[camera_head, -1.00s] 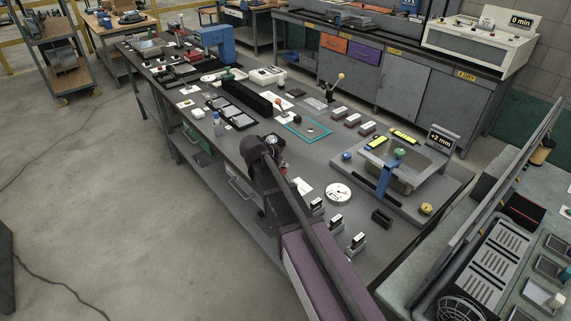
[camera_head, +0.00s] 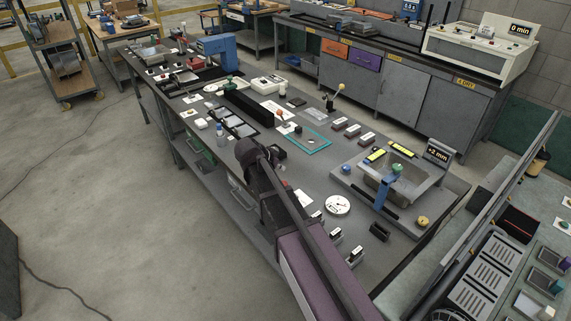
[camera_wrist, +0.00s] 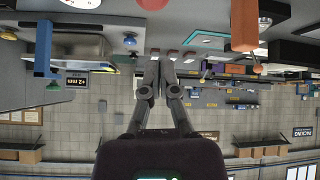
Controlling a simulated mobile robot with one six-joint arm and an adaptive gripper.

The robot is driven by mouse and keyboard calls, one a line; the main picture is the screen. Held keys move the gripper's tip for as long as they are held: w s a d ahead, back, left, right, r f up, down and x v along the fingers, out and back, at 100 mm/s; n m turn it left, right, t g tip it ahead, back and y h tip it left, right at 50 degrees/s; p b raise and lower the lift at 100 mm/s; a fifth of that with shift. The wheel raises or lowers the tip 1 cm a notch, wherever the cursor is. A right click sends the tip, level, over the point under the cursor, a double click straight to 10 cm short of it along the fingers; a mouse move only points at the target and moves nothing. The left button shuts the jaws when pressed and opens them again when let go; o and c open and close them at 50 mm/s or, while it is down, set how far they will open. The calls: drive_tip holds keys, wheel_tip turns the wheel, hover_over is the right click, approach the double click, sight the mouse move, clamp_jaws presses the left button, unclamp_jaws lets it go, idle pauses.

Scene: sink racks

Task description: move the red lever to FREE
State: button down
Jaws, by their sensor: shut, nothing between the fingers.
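I cannot pick out a lever marked FREE, and no such label can be read. In the head view a small lever with an orange-red knob (camera_head: 279,112) stands near a white card in the middle of the bench; whether it is the red lever I cannot tell. In the wrist view, which is upside down, a large orange-red upright piece (camera_wrist: 245,25) is at the top right, apart from my fingers. My gripper (camera_wrist: 166,56) is shut and empty, its tips near the bench edge in that picture. In the head view my arm hides the fingers.
Another lever with a yellow knob (camera_head: 341,86) stands farther back. A white dial (camera_head: 338,205) lies nearer. Open floor (camera_head: 110,200) is at left.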

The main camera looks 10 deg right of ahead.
drive_tip(key=shift+s+a+f+p+v, duration=0.15)
drive_tip(key=shift+p+v, duration=0.3)
drive_tip(key=shift+v, duration=0.55)
drive_tip(key=shift+s+a+f+p+v, duration=0.15)
drive_tip(key=shift+p+v, duration=0.25)
drive_tip(key=shift+v, duration=0.6)
drive_tip(key=shift+w, duration=0.1)
drive_tip(key=shift+f, duration=0.1)
drive_tip(key=s+d+f+n+g+y, duration=0.2)
drive_tip(key=s+d, duration=0.4)
drive_tip(key=s, duration=0.4)
drive_tip(key=s+d+f+n+g+y, duration=0.2)
drive_tip(key=s+d+n+g+y, duration=0.1)
drive_tip(key=s+n, duration=0.4)
drive_tip(key=s+d+y, duration=0.1)
drive_tip(key=s+d, duration=0.1)
drive_tip(key=s, duration=0.1)
drive_tip(key=shift+d+f+y, duration=0.4)
